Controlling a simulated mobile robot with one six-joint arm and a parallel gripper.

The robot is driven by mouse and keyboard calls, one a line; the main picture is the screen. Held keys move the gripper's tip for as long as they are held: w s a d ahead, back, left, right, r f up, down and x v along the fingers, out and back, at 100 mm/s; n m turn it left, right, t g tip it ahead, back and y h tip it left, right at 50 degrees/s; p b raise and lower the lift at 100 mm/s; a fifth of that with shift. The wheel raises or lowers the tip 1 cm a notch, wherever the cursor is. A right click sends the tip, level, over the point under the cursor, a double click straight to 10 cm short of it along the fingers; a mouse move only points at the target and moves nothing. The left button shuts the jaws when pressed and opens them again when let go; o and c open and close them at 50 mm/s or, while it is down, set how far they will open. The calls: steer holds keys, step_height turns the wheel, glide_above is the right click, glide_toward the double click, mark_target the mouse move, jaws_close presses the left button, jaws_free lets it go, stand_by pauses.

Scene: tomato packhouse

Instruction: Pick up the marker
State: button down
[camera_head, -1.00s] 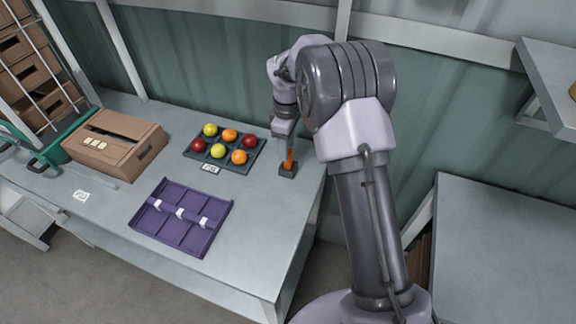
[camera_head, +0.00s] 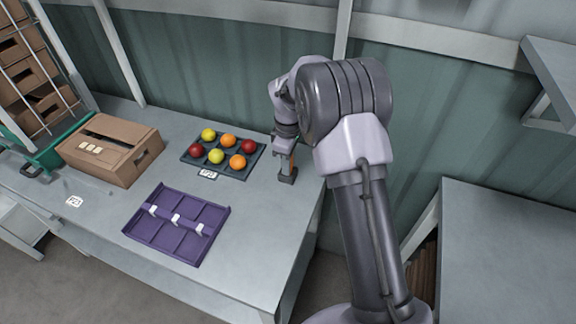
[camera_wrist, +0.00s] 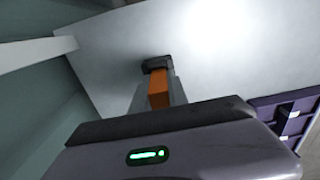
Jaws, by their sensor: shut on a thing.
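The marker (camera_wrist: 159,91) is orange and stands upright in a small dark holder (camera_head: 286,180) near the right end of the table. My gripper (camera_head: 286,163) points down over the holder, with its fingers around the marker. In the wrist view my gripper (camera_wrist: 158,98) is shut on the marker, one finger on each side. The dark holder (camera_wrist: 155,63) shows beyond the fingertips. The marker's lower end is hidden in the holder, and I cannot tell whether it has lifted at all.
A dark tray (camera_head: 244,175) with red, yellow and orange tomatoes lies left of my gripper. A purple divided tray (camera_head: 190,254) lies nearer the front. The table's right edge is close.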

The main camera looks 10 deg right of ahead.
steer(key=r+p, duration=0.2)
steer(key=r, duration=0.2)
steer(key=shift+a+p, duration=0.35)
steer(key=shift+p, duration=0.05)
steer(key=s+a+r+p, duration=0.1)
steer(key=s+a+p, duration=0.25)
steer(key=a, duration=1.15)
step_height(320, 180, up, 5)
steer(key=p, duration=0.4)
steer(key=shift+s+d, duration=0.1)
steer(key=shift+d, duration=0.05)
